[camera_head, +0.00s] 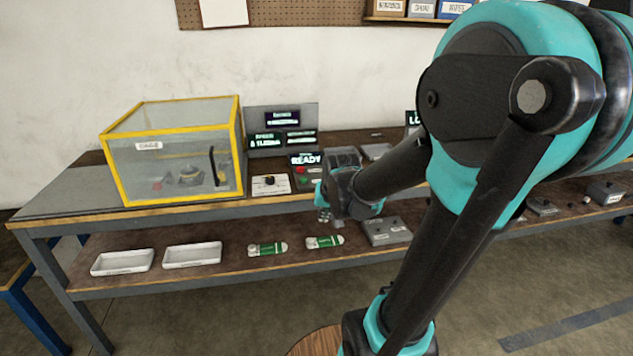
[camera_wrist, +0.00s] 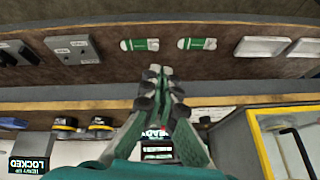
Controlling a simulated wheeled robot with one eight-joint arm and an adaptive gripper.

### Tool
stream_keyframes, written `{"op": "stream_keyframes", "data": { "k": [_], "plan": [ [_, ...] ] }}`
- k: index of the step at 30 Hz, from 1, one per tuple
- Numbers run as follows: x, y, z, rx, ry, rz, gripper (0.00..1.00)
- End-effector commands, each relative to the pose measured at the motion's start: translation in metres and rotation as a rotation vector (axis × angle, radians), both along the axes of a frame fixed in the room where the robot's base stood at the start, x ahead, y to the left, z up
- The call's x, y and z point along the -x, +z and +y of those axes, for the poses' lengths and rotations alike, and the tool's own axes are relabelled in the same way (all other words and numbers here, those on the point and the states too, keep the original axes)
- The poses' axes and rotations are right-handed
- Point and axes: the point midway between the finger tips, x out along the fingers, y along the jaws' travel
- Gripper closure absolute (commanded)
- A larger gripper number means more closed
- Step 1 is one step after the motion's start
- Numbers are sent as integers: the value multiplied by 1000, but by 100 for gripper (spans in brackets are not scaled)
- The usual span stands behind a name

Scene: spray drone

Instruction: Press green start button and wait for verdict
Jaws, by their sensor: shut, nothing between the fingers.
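The control box (camera_head: 306,178) stands on the workbench with a lit READY screen (camera_head: 306,160). A red button (camera_head: 301,170) shows below the screen. I cannot make out the green start button clearly; my gripper and wrist stand close by and cover part of the box's right side. My gripper (camera_head: 323,214) is at the bench's front edge, in front of the box, with its fingers low. In the wrist view my gripper (camera_wrist: 158,72) is shut and empty, and the READY screen (camera_wrist: 155,133) shows partly between the fingers.
A yellow-framed clear cage (camera_head: 130,170) holds the drone (camera_head: 191,175) left of the box. Dark status screens (camera_head: 282,140) stand behind. The lower shelf (camera_head: 225,272) bears white trays (camera_head: 192,254) and green-white items (camera_head: 268,249). A LOCKED sign (camera_wrist: 29,165) shows in the wrist view.

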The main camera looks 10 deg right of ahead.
Motion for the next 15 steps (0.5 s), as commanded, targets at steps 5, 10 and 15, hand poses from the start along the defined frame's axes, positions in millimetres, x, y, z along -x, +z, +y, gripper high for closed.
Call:
{"op": "stream_keyframes", "data": {
  "k": [5,10,15],
  "plan": [
    [-63,28,6,-62,-81,-59,100],
    [-135,58,13,-145,-177,-127,100],
    [-200,84,21,-229,-262,-189,100]
  ]
}}
